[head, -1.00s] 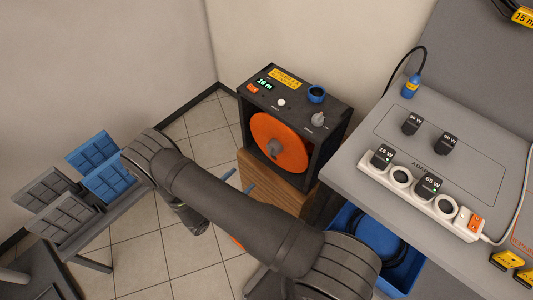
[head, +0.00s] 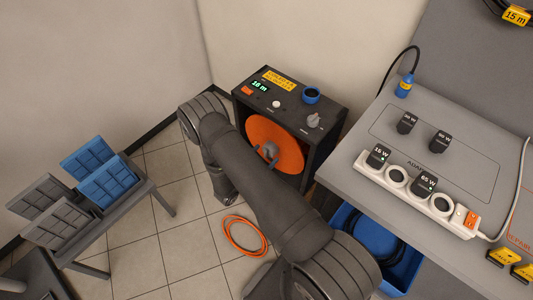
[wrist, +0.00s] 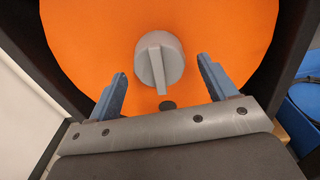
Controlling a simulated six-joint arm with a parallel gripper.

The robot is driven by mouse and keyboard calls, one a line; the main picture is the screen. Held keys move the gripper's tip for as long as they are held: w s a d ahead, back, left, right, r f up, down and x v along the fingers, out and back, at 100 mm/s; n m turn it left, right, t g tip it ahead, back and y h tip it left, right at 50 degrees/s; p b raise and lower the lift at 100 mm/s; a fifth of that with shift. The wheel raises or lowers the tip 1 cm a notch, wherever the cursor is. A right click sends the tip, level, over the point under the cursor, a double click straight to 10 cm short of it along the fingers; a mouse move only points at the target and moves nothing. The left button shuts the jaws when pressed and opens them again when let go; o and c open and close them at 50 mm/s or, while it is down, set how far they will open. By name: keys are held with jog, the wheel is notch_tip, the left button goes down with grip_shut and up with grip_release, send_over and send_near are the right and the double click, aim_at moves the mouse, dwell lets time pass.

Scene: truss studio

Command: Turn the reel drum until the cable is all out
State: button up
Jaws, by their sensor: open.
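The orange reel drum (head: 284,146) stands in a dark box housing (head: 318,153). Its grey hub knob (wrist: 160,62) has a raised grip bar, close to upright in the wrist view. My gripper (wrist: 163,80) is open, with one blue finger on each side of the knob's lower part and a gap to it. The fingers do not visibly touch the knob. The housing's display (head: 260,86) reads 16 m. An orange cable coil (head: 245,236) lies on the floor.
The housing top has an orange switch (head: 246,91), a blue socket (head: 311,95) and a grey knob (head: 313,121). A desk with a power strip (head: 408,183) is at right, above a blue crate (head: 404,272). A rack of panels (head: 108,186) stands at left.

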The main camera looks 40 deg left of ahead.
jog(key=shift+w, duration=0.95)
jog(key=c, duration=1.4)
jog(key=shift+m, duration=0.3)
jog(key=m, duration=1)
jog(key=shift+a, duration=0.1)
